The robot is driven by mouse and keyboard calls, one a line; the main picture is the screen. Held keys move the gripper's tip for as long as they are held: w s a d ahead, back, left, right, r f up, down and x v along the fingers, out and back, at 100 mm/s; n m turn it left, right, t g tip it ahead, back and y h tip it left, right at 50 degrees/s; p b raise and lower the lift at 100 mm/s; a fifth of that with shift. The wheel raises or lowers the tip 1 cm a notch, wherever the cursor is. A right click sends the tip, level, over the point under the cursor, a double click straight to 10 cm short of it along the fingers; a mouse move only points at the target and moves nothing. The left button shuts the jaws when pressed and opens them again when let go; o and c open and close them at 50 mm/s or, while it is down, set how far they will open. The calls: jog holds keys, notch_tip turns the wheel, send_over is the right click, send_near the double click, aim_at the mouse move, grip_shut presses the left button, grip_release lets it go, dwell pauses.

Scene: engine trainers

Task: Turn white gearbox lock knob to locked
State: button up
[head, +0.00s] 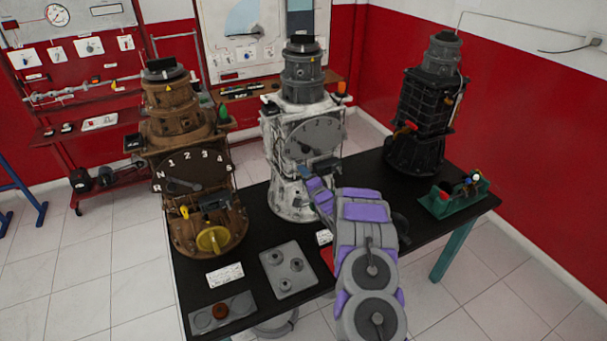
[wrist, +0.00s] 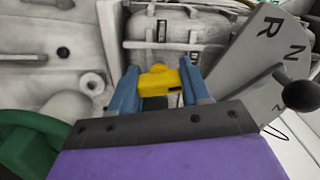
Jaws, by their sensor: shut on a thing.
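The white gearbox (head: 288,205) stands upright in the middle of the black table, with a grey dial (head: 312,137) on its front. My gripper (head: 306,174) reaches to its front, below the dial. In the wrist view, its blue fingers (wrist: 159,80) are closed on both sides of a yellow lock knob (wrist: 157,77). The knob's body shows between the fingers; its lower part is hidden by my gripper. I cannot tell from its shape which setting it is at. The dial with R and N (wrist: 262,60) is at the right, with a black ball lever (wrist: 302,96) in front.
A brown gearbox (head: 190,125) with a yellow wheel (head: 213,240) stands at the left, a black gearbox (head: 428,105) at the right. A green fixture (head: 455,200) sits near the right edge. A grey plate (head: 287,268) lies in front. A green part (wrist: 30,140) is close left of my gripper.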

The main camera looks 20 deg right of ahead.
jog(key=shift+d+r+m+p, duration=0.1)
jog(key=shift+d+m+p, duration=0.1)
jog(key=shift+m, duration=0.4)
jog(key=shift+d+r+m+p, duration=0.1)
jog(key=shift+d+m+p, duration=0.05)
jog(key=shift+m, duration=0.45)
jog(key=shift+f+m, duration=0.1)
jog(key=shift+m, duration=0.2)
jog(key=o, duration=1.1)
jog(key=shift+d+f, duration=0.2)
jog(key=shift+d, duration=0.15)
jog(key=shift+c, duration=0.2)
jog(key=shift+a, duration=0.1)
jog(key=shift+s+a, duration=0.35)
jog(key=s+d, duration=0.1)
jog(key=s, duration=1.5)
jog(key=shift+s+d, duration=0.3)
jog(key=shift+f, duration=0.1)
